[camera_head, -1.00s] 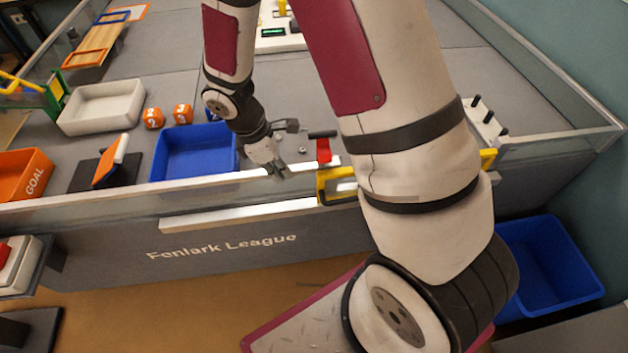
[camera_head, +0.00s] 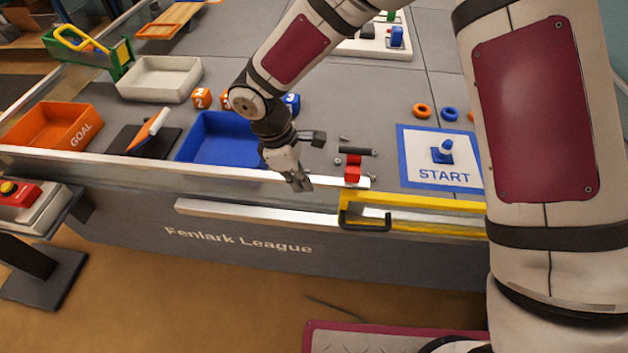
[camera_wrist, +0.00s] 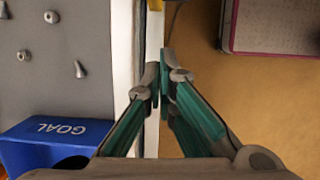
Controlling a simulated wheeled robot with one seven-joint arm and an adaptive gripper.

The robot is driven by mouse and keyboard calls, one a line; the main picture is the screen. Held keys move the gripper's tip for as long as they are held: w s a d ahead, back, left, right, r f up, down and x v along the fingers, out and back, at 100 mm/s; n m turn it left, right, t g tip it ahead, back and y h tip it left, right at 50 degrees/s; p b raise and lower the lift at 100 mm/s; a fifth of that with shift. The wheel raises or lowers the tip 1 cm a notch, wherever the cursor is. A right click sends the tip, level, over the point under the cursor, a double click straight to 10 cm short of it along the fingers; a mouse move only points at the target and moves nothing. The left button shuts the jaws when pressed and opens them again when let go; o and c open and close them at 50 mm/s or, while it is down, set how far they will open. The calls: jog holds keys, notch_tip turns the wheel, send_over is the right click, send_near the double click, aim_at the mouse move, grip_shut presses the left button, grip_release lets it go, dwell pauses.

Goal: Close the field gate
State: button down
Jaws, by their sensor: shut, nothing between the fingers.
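The field gate (camera_head: 430,200) is a yellow frame with a dark handle (camera_head: 365,220) near its left end, at the front wall in the head view. My arm hides its right part, and I cannot tell how far it stands open. A yellow end piece (camera_wrist: 155,5) shows at the top of the wrist view. My gripper (camera_head: 300,183) points down at the wall's top edge, left of the handle and apart from it. In the wrist view my gripper (camera_wrist: 165,82) is shut and empty, its fingertips over the pale wall edge.
A pale rail (camera_head: 250,213) runs along the wall's outside, left of the gate. The floor in front is largely clear.

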jog(key=x, duration=0.2)
jog(key=d+x, duration=0.1)
jog(key=x, duration=0.2)
jog(key=d+x, duration=0.1)
jog(key=x, duration=0.2)
jog(key=shift+r+b, duration=0.1)
jog(key=shift+b, duration=0.3)
jog(key=shift+d+f, duration=0.2)
jog(key=shift+d, duration=0.55)
